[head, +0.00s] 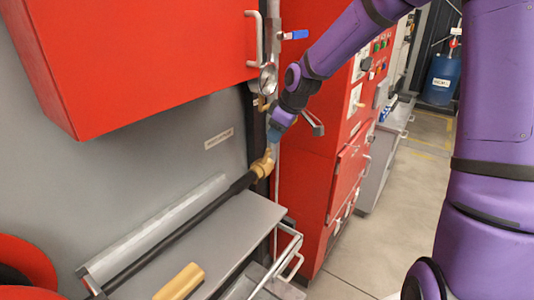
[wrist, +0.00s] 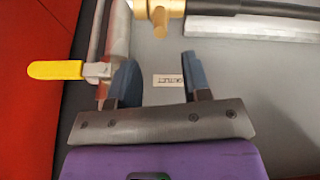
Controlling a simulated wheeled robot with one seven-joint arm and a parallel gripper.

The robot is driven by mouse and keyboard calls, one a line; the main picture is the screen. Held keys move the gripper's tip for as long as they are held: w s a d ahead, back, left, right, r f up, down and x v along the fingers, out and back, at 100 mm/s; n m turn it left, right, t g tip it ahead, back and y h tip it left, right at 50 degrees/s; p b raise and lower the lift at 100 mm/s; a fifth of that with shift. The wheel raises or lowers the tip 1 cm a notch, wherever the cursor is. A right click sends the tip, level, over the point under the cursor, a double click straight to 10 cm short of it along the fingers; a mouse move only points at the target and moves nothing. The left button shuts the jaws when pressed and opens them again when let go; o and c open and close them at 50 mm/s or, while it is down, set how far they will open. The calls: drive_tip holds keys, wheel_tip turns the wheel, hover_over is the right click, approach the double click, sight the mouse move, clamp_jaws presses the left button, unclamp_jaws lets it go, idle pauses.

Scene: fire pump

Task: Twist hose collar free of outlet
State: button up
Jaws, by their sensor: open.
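The brass hose collar and outlet fitting (head: 262,165) sit at the end of a black hose (head: 215,201) on the grey wall panel. I cannot clearly tell collar from outlet. In the wrist view the brass fitting (wrist: 158,10) is at the top edge, partly cut off, with the black hose (wrist: 255,6) running right. My gripper (head: 273,136) is just above the fitting in the head view. In the wrist view my gripper (wrist: 158,78) has its two blue fingers spread and empty, apart from the brass.
A yellow-handled valve lever (wrist: 56,70) lies close left of my fingers. A blue-handled valve (head: 294,35) is above. A grey shelf (head: 245,222) carries a wooden-coloured handle (head: 180,281). Red cabinets (head: 150,50) stand around; floor at right is clear.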

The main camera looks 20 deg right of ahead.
sight(267, 154)
drive_tip(key=x, duration=0.9)
drive_tip(key=shift+w+f, duration=0.1)
drive_tip(key=shift+f, duration=0.3)
clamp_jaws()
